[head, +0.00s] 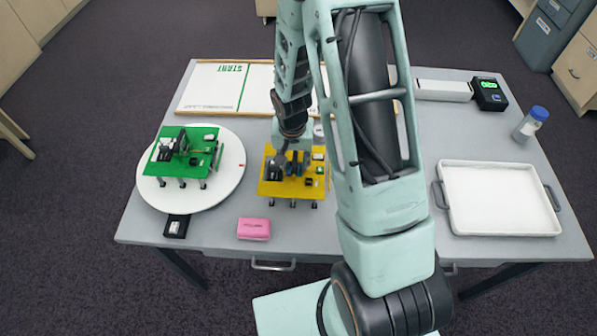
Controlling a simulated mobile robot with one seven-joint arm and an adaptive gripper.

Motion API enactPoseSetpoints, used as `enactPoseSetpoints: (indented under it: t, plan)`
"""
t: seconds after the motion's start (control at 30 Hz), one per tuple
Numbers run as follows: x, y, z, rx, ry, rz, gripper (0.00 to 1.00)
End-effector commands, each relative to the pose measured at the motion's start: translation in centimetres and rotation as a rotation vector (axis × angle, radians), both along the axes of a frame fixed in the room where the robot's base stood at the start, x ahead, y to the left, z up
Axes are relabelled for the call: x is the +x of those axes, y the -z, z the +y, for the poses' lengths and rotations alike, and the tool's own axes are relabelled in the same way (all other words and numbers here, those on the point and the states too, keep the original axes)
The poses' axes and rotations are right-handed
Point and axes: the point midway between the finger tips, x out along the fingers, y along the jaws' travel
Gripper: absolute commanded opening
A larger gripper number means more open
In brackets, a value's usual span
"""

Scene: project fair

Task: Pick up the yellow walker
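The yellow walker (276,189) stands on the grey table near its middle. It is a flat yellow plate on short legs, with several dark parts on top. My gripper (284,164) points down at the top of the yellow walker, among the dark parts at its middle and left. The fingers are small and dark and blend with those parts. I cannot tell whether they are open or touching anything. My arm comes down from above and hides part of the table to the right of the walker.
A similar green walker (201,143) stands on a white round disc (225,184) at the left. A pink block (254,229) and a small black box (176,226) lie near the front edge. A START board (205,88) lies behind. A white tray (500,199), capped bottle (530,124) and green-lit display (489,94) are right.

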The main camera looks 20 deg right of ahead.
Motion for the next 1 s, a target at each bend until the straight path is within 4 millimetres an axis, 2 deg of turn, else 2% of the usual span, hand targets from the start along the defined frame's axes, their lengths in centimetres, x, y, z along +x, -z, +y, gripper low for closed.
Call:
enactPoseSetpoints:
  t: [0.03,0.23,0.67,0.9,1.0]
  plan:
    - [0.0,0.0,0.0,0.000,0.000,0.000,0.26]
    - [0.0,-0.1,0.0,0.001,0.000,-0.001,0.05]
    - [0.1,-0.7,0.0,0.001,0.001,-0.004,0.05]
    - [0.2,-3.2,0.0,0.001,0.002,-0.007,0.05]
    - [-0.9,-4.5,-0.4,0.000,0.003,-0.004,0.05]
